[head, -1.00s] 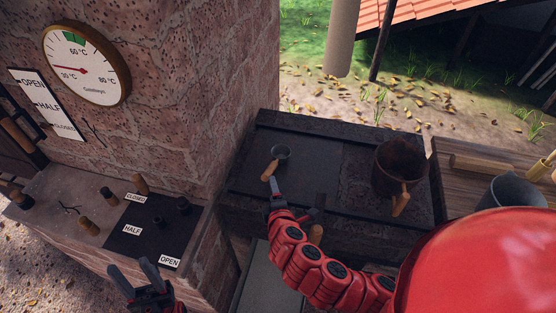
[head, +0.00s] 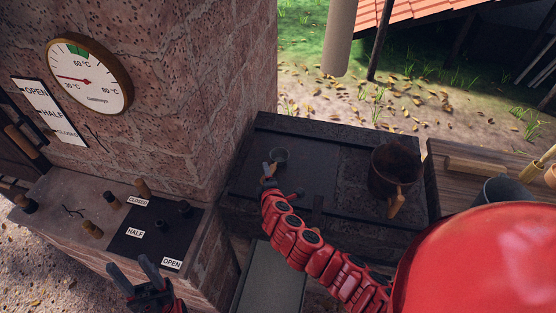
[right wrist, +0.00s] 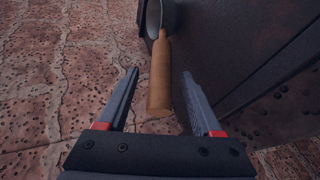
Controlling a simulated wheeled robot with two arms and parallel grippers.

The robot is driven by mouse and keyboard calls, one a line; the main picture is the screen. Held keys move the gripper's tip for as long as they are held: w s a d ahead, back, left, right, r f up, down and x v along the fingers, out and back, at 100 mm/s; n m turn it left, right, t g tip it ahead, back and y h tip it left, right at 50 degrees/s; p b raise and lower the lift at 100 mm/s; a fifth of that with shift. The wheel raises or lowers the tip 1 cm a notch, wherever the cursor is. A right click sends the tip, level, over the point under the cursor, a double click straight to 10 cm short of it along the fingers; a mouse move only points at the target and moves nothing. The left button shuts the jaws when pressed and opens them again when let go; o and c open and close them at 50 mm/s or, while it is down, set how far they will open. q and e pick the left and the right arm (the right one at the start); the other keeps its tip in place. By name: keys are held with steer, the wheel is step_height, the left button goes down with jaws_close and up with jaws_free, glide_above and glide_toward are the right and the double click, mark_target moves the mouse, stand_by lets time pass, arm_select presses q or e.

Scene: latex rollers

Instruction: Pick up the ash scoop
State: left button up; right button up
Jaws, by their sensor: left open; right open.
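My left gripper (head: 131,270) is open and empty, low at the left in front of the brick shelf.
A dark pot with a wooden handle (head: 393,172) stands on the ledge to the right of the scoop. A grey bucket (head: 497,189) is farther right. The shelf at left holds several pegs and a dark plate marked CLOSED, HALF, OPEN (head: 150,240). A dial gauge (head: 90,76) is on the wall.

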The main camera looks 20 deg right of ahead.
steer(key=shift+x, duration=1)
steer(key=shift+w+f+p, duration=0.25)
steer(key=shift+w+p, duration=0.05)
steer(key=shift+w, duration=0.15)
jaws_close()
